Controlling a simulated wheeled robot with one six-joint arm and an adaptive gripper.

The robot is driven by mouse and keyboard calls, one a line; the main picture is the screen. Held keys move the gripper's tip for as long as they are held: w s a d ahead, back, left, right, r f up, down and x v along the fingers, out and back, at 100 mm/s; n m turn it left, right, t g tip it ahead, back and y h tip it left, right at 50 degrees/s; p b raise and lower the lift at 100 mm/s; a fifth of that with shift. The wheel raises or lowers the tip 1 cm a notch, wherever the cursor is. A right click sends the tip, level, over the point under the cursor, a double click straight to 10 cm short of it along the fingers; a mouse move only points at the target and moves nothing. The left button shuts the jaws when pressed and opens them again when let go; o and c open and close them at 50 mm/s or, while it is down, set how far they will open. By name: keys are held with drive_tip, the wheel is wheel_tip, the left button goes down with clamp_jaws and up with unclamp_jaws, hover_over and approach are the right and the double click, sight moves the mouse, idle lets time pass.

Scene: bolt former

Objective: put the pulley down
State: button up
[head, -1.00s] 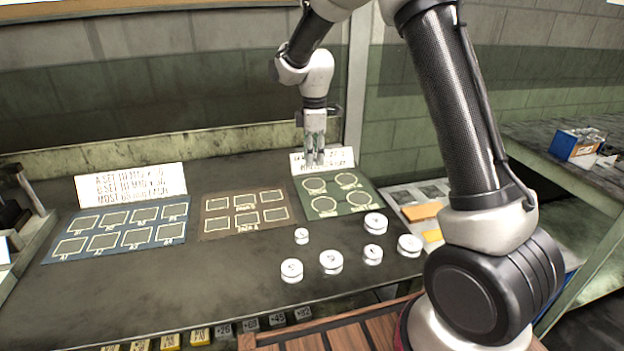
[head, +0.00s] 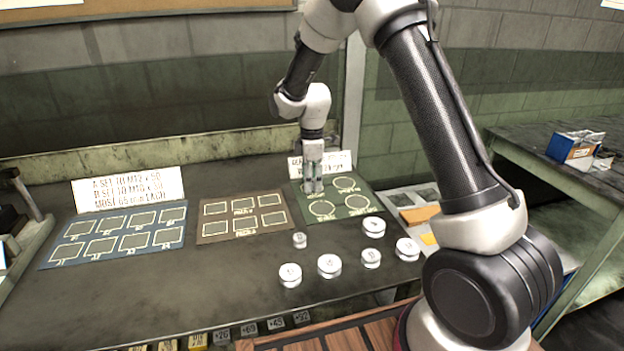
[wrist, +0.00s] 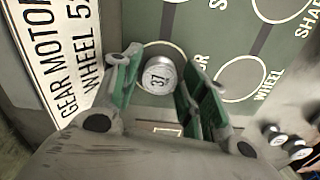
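The pulley (wrist: 157,77) is a small pale metal disc marked 37, seen from above in the wrist view between my fingertips.
Several white discs (head: 329,265) stand in front of the green mat. A brown mat (head: 243,229) and a blue mat (head: 70,250) lie to its left. A white sign (head: 310,166) stands close behind my gripper. The other rings on the green mat are empty.

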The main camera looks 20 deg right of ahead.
drive_tip(key=shift+r, duration=0.1)
wheel_tip(320, 180, up, 12)
drive_tip(key=f, duration=0.1)
drive_tip(key=s+d+r+m+t, duration=0.1)
drive_tip(key=s+d+r+m, duration=0.35)
drive_tip(key=s+r, duration=0.35)
drive_tip(key=s+d+r+m+t, duration=0.1)
drive_tip(key=s+d+m, duration=0.2)
drive_tip(key=s, duration=0.5)
drive_tip(key=s+d+r+m+t, duration=0.1)
drive_tip(key=s+d+m, duration=0.3)
drive_tip(key=s, duration=0.5)
drive_tip(key=s+d+r+m+t, duration=0.1)
drive_tip(key=s+d+r+m, duration=0.1)
drive_tip(key=s, duration=0.7)
drive_tip(key=d+m, duration=0.1)
drive_tip(key=m, duration=0.1)
drive_tip(key=shift+d+r+m, duration=0.2)
drive_tip(key=shift+m, duration=0.15)
